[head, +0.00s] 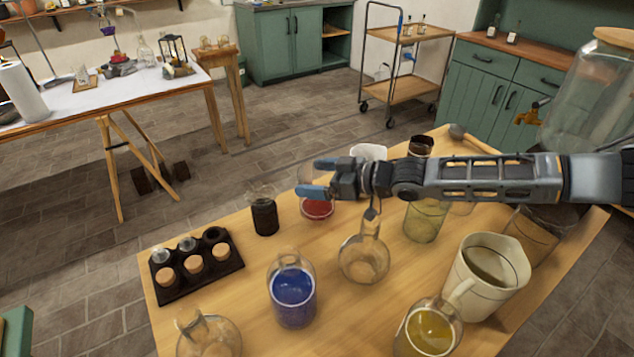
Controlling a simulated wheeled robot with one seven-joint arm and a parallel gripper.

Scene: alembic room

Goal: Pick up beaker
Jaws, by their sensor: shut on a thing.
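My gripper (319,177) has blue fingertips and reaches in from the right above the wooden table (235,262). It is shut on a clear glass beaker (317,208) with red liquid in its bottom. The fingers are at the upper part of the beaker and hide some of it. The beaker looks upright. I cannot tell whether its base touches the table.
Close by stand a dark jar (264,217), a round flask (364,260), a white cup (369,152) and a blue-liquid bottle (292,293). A large pitcher (487,280), a yellow-liquid vessel (431,332) and a dark vial rack (190,284) are also on the table.

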